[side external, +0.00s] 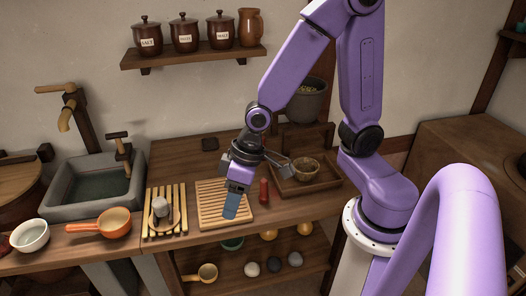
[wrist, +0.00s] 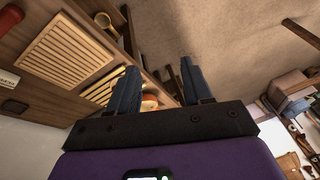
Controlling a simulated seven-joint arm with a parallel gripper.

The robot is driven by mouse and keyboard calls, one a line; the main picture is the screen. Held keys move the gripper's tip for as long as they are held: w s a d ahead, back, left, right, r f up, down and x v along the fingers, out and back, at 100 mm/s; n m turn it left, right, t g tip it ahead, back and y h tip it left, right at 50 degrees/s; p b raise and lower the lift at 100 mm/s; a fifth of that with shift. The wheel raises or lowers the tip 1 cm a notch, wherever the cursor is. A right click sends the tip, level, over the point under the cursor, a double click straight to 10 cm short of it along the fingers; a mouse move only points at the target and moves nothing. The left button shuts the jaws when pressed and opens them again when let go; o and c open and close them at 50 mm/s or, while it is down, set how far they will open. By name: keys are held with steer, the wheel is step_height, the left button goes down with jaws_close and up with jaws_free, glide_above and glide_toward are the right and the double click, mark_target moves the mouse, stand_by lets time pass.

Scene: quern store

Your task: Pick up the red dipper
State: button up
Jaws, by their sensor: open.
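The red dipper (side external: 114,222), an orange-red bowl with a handle pointing left, sits on the left part of the counter in front of the stone sink. In the wrist view an orange-red rounded thing, likely the dipper (wrist: 150,102), shows partly between my fingers, far off; the left finger hides some of it. My gripper (side external: 231,206) is open and empty, above the slatted wooden board and well to the right of the dipper. Its two blue fingers (wrist: 160,85) stand apart in the wrist view.
A pale bowl (side external: 30,235) stands left of the dipper. A slatted rack (side external: 178,222) with a grey-topped thing lies between dipper and slatted board (side external: 211,191). The stone sink (side external: 60,207) with a tap is behind. A red cylinder (side external: 264,191) and tray (side external: 327,180) are right.

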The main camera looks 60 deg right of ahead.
steer(key=w+d+f+m+t+h, duration=0.1)
steer(key=w+d+f+m+t, duration=0.15)
steer(key=w, duration=0.35)
steer(key=w+d+f+m+t, duration=0.1)
steer(key=w+d+f+m, duration=0.1)
steer(key=w+f+m, duration=0.3)
steer(key=w+d+f+m+t+h, duration=0.2)
steer(key=w+d+f+m+h, duration=0.25)
steer(key=w+d, duration=0.4)
steer(key=s+d+f+m+h, duration=0.1)
steer(key=s+d+m+h, duration=0.15)
steer(key=d, duration=0.45)
steer(key=s+d+f+m+g+h, duration=0.1)
steer(key=s+d+h, duration=0.1)
steer(key=d+h, duration=0.35)
steer(key=s+d+f+m+h, duration=0.1)
steer(key=s+d+m+h, duration=0.1)
steer(key=d, duration=0.7)
steer(key=shift+y, duration=0.25)
steer(key=x, duration=1.1)
steer(key=shift+w+r, duration=0.2)
steer(key=shift+w, duration=0.05)
steer(key=shift+x, duration=2.7)
steer(key=shift+s, duration=0.15)
jaws_close()
